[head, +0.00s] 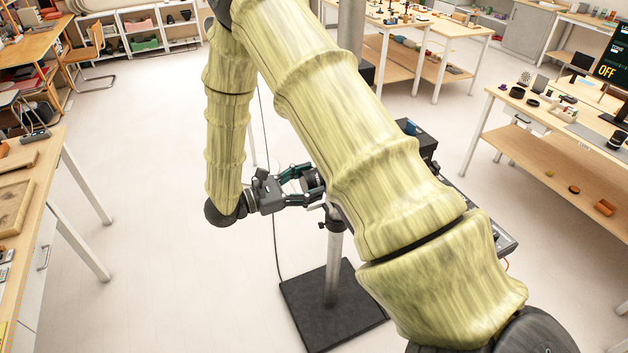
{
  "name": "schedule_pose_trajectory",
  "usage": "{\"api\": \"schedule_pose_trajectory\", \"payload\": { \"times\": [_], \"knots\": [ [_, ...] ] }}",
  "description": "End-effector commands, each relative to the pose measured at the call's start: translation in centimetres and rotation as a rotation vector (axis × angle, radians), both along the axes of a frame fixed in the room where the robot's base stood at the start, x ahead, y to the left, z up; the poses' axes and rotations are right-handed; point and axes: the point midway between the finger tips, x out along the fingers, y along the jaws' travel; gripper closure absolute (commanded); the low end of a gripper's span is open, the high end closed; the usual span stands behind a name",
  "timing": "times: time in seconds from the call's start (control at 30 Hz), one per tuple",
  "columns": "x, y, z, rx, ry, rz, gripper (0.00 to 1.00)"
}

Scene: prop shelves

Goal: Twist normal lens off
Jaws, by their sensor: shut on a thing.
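My gripper (312,184) is at the middle of the head view, beside the top of a grey post. Its fingers are shut on a dark round piece, which looks like the normal lens (314,177). My arm covers what lies just to the right of the lens, so I cannot see the camera body or whether the lens is joined to it. The post (333,265) stands upright on a square black base plate (356,311).
A wooden table (65,160) stands at left. Dark equipment (424,143) shows partly behind my arm. The pale floor (150,240) left of the post is clear, apart from a thin cable.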

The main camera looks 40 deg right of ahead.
Motion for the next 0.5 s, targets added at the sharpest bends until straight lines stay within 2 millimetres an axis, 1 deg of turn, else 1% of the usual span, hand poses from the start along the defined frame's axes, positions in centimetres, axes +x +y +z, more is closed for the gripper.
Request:
{"api": "schedule_pose_trajectory", "payload": {
  "times": [0.3, 0.33, 0.43, 0.47, 0.5],
  "knots": [
    [0.02, -0.10, 0.09, -0.002, -0.001, -0.001, 0.69],
    [0.02, -0.11, 0.10, -0.002, -0.001, -0.001, 0.37],
    [0.03, -0.08, 0.09, -0.002, -0.001, -0.001, 0.18],
    [0.03, -0.07, 0.09, -0.002, -0.001, -0.001, 0.15],
    [0.03, -0.05, 0.07, -0.001, -0.002, 0.000, 0.15]
  ]
}}
